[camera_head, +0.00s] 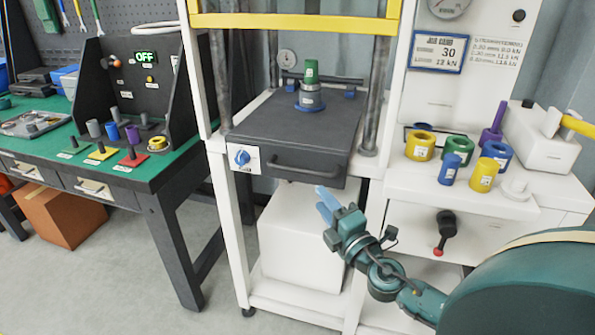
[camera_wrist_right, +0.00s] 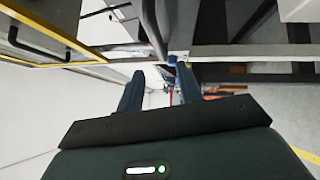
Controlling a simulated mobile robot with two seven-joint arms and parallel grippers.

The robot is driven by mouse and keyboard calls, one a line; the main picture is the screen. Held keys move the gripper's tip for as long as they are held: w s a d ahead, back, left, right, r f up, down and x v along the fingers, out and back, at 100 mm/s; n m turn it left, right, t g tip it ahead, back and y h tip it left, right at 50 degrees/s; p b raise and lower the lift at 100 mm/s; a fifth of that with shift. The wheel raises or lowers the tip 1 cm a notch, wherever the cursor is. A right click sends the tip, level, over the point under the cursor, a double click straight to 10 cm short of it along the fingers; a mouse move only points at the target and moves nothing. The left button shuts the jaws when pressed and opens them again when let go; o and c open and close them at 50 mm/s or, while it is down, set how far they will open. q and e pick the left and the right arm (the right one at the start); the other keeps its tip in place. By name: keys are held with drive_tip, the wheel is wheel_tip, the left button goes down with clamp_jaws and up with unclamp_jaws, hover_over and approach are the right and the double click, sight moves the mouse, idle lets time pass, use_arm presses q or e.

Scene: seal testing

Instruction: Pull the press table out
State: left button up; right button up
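My left gripper is not in view.
A right-hand shelf (camera_head: 455,190) carries several coloured rings and cylinders, with a black-and-red lever (camera_head: 445,228) below. A green workbench (camera_head: 130,180) with a control panel stands left. A white box (camera_head: 300,240) sits under the press table. Floor is clear between workbench and press.

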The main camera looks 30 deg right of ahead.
sight(298, 170)
drive_tip(key=shift+w+d+r+p, duration=0.15)
drive_tip(key=shift+w+r+p, duration=0.15)
drive_tip(key=shift+w, duration=1.65)
drive_tip(key=shift+w+d+r+p, duration=0.1)
drive_tip(key=shift+w+r+p, duration=0.2)
drive_tip(key=shift+w, duration=1.7)
drive_tip(key=shift+w+d+r+p, duration=0.2)
drive_tip(key=shift+w+p, duration=0.2)
drive_tip(key=shift+w, duration=1.55)
clamp_jaws()
